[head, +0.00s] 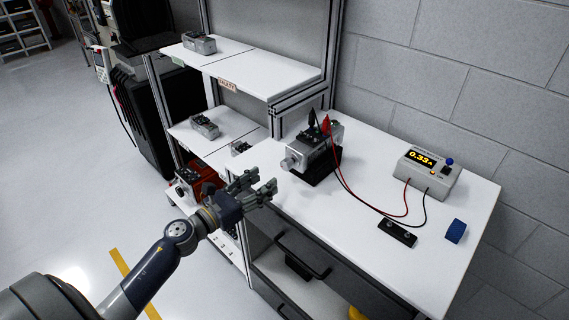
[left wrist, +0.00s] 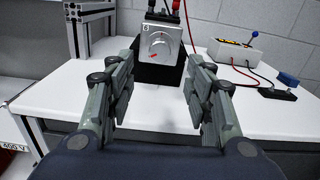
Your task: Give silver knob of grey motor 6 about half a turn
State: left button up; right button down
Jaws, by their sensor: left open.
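The grey motor 6 (head: 313,149) sits in a black cradle on the white table, with red and black clips on its top. Its silver knob (head: 289,163) faces the table's front left edge. In the left wrist view the silver knob (left wrist: 158,43) shows on the motor's square face (left wrist: 146,58), with a red mark at its lower left and a "6" label. My left gripper (head: 273,190) is in front of the knob and apart from it. In the left wrist view the left gripper (left wrist: 160,90) is open and empty, its fingers on either side of the view. My right gripper is not seen.
A meter (head: 428,174) reading about 0.33 stands at the right, wired by red and black leads. A black terminal strip (head: 397,233) and a blue block (head: 456,231) lie near it. Shelves (head: 247,70) at the left hold other motors. The table front is clear.

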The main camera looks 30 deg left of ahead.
aim_at(284, 167)
pick_arm(q)
jog(key=p+x, duration=0.2)
jog(key=x, duration=0.7)
jog(key=shift+w+d, duration=0.1)
jog(key=shift+w, duration=0.25)
jog(key=shift+c, duration=0.6)
jog(key=c, duration=1)
